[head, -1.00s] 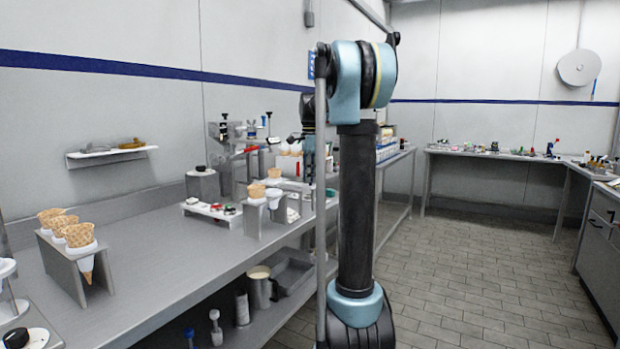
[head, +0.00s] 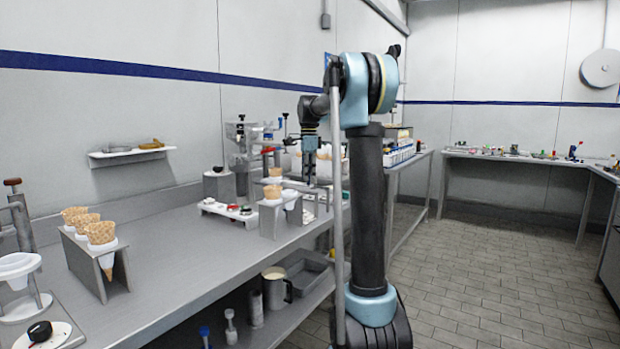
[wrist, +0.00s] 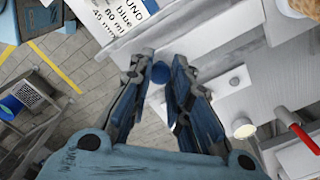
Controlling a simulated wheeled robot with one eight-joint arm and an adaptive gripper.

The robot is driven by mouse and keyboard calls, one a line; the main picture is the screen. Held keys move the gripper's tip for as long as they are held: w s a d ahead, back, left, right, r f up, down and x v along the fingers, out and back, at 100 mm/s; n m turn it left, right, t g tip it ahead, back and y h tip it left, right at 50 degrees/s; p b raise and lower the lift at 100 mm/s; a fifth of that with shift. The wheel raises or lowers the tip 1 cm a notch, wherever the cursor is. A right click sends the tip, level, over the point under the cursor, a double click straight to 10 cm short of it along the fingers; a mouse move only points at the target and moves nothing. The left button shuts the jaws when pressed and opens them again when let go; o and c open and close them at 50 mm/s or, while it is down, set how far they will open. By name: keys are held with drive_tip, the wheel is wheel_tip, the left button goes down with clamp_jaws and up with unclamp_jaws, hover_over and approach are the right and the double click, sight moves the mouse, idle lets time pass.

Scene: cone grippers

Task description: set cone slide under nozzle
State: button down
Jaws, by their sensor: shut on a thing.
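My gripper (wrist: 160,75) is shut on a small blue round knob, seen between its fingertips in the wrist view; I cannot tell for sure that this knob belongs to the cone slide. White and grey flat parts (wrist: 225,95) lie just right of the fingers. In the head view my gripper (head: 310,170) points down over the back of the bench, in front of the grey machine (head: 240,145); its fingertips are hard to make out there. The nozzle cannot be picked out clearly. A waffle cone (head: 272,192) stands in a small metal stand (head: 268,218).
A metal stand (head: 115,268) with several cones is on the near bench (head: 180,265). A white panel with knobs (head: 228,210) lies left of the small stand. A printed label (wrist: 115,15) is beyond the fingertips. A red handle (wrist: 300,135) is at the right.

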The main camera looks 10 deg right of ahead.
drive_tip(key=c, duration=1.5)
unclamp_jaws()
drive_tip(key=shift+o, duration=0.2)
drive_tip(key=shift+r, duration=0.1)
wheel_tip(320, 180, up, 12)
drive_tip(key=shift+s+d+f, duration=0.1)
drive_tip(key=shift+d+f, duration=0.1)
drive_tip(key=shift+d, duration=0.05)
drive_tip(key=c, duration=0.7)
drive_tip(key=s+d+m+t, duration=0.1)
drive_tip(key=s+d+m, duration=0.1)
drive_tip(key=m, duration=0.1)
drive_tip(key=s+d+f+m+y, duration=0.1)
drive_tip(key=s+d+m, duration=0.1)
drive_tip(key=s+m, duration=0.1)
drive_tip(key=s+d+m+t+y, duration=0.1)
drive_tip(key=s+d+m, duration=0.2)
drive_tip(key=m, duration=0.1)
drive_tip(key=shift+s+f+m+t, duration=0.15)
drive_tip(key=shift+s+m+t, duration=0.05)
drive_tip(key=shift+m+t, duration=0.1)
clamp_jaws()
drive_tip(key=w+a+f, duration=0.2)
drive_tip(key=f, duration=0.3)
drive_tip(key=w+a+f, duration=0.2)
drive_tip(key=w+f, duration=0.1)
drive_tip(key=f, duration=0.2)
drive_tip(key=shift+a, duration=0.3)
